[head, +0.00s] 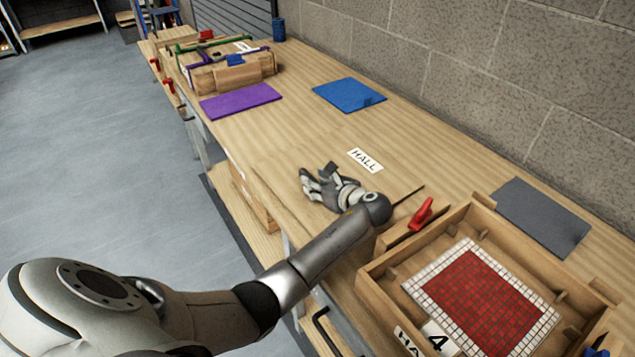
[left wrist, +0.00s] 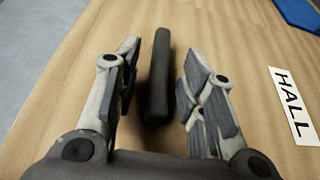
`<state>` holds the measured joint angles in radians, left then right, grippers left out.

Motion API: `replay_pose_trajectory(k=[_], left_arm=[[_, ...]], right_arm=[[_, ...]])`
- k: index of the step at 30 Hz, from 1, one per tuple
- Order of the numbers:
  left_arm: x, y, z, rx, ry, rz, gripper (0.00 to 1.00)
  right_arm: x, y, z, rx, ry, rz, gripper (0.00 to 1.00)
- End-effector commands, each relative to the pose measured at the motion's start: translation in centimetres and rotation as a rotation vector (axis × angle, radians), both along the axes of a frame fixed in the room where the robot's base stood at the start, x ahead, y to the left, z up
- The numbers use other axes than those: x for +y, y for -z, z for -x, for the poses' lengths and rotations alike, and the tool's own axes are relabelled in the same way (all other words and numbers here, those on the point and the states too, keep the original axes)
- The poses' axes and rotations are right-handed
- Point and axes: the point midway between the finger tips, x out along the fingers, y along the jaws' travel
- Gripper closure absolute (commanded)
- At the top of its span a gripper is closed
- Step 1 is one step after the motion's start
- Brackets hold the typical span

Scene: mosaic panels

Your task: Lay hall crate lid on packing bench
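My left gripper (head: 318,184) is low over the near part of the packing bench (head: 300,120). Its fingers are apart in the left wrist view (left wrist: 158,85), with a dark upright handle (left wrist: 158,75) between them and gaps on both sides. The handle's top also shows beside the fingers in the head view (head: 331,168). The wood below appears to be the hall crate lid, but its outline cannot be told from the bench. A HALL label (head: 365,160) lies right of the gripper. The open hall crate (head: 375,290) holds a red-and-white mosaic panel (head: 480,300). My right gripper is not in view.
A red-handled clamp (head: 422,213) is at the crate's far edge. A grey mat (head: 541,216) lies by the wall. Purple (head: 240,101) and blue (head: 349,95) mats lie farther back, before another crate (head: 232,74). Bench between the mats and gripper is clear.

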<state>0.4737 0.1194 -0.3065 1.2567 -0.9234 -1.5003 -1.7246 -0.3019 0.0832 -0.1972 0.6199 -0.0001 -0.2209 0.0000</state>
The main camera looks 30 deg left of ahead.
Motion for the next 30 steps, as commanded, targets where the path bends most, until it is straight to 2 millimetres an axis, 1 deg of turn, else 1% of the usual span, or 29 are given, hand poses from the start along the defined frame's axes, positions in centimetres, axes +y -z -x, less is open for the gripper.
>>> replay_pose_trajectory(k=[6,11,14,21,27,30], left_arm=[[-0.1,-0.2,0.0,-0.001,0.000,0.000,0.63],[-1.2,-1.0,0.5,0.001,0.000,0.001,0.63],[-2.4,-1.8,0.9,0.000,0.002,0.001,0.63],[-6.0,-3.4,2.3,0.001,0.001,0.002,0.63],[-8.6,-4.3,3.4,-0.001,0.001,0.001,0.63],[-9.5,-4.6,3.7,0.000,0.000,0.000,0.63]], right_arm=[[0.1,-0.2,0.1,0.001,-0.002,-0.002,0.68],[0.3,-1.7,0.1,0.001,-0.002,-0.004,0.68],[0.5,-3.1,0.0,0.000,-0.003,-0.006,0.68],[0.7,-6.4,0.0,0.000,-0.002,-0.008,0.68],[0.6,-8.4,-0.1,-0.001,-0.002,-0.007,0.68],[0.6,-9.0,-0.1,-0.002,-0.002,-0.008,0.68]])
